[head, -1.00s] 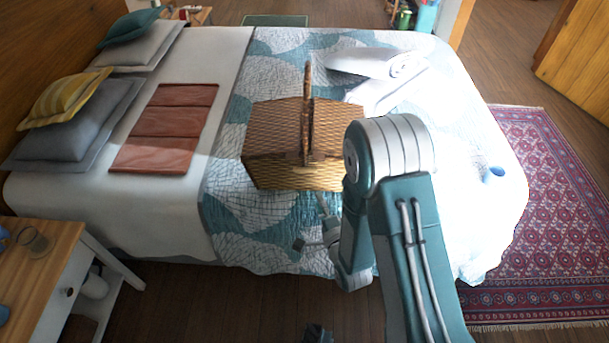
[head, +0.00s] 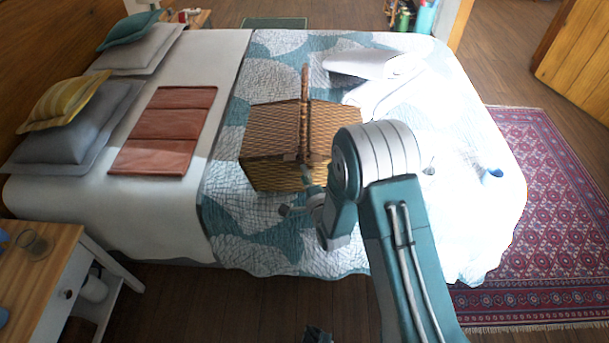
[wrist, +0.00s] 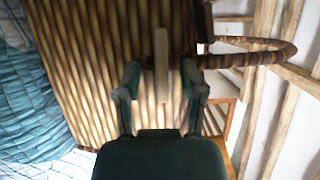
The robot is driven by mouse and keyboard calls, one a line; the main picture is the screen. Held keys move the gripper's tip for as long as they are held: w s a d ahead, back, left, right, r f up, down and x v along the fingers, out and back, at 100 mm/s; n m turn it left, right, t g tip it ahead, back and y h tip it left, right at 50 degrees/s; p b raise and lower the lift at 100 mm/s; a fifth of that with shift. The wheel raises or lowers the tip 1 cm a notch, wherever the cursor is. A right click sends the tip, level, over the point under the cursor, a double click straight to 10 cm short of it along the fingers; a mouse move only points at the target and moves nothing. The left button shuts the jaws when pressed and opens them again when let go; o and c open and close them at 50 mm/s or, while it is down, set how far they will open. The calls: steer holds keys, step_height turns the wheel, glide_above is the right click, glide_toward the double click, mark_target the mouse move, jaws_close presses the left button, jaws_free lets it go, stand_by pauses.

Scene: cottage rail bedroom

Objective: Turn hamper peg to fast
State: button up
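The wicker hamper (head: 270,135) stands on the bed with its tall handle (head: 305,100) upright. In the wrist view its slatted wicker wall (wrist: 90,60) fills much of the picture. The peg (wrist: 161,50) is a pale, narrow wooden bar standing lengthwise in front of the wicker. My gripper (wrist: 161,88) is open, with one finger on each side of the peg's lower part. Gaps show between the fingers and the peg. In the head view my gripper (head: 308,180) is at the hamper's front side, partly hidden by my arm, and the peg cannot be made out.
Folded white towels (head: 375,65) lie behind the hamper to the right. A small blue cup (head: 493,175) is near the bed's right edge. Brown folded cloths (head: 160,135) lie to the left. A bedside table (head: 40,260) stands at front left. Quilt in front of the hamper is clear.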

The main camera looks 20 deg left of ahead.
jaws_close()
steer(key=shift+s, duration=0.1)
steer(key=shift+s+a+n+g+h, duration=0.1)
steer(key=shift+n+g+h, duration=0.15)
steer(key=shift+n+h, duration=1.5)
steer(key=shift+s+a+n+g+h, duration=0.25)
steer(key=shift+n+h, duration=0.45)
steer(key=shift+n, duration=2)
steer(key=shift+w+n+g+h, duration=0.15)
steer(key=shift+n+g+h, duration=0.15)
steer(key=shift+n+h, duration=1.45)
steer(key=shift+n+y, duration=0.4)
steer(key=shift+n, duration=0.2)
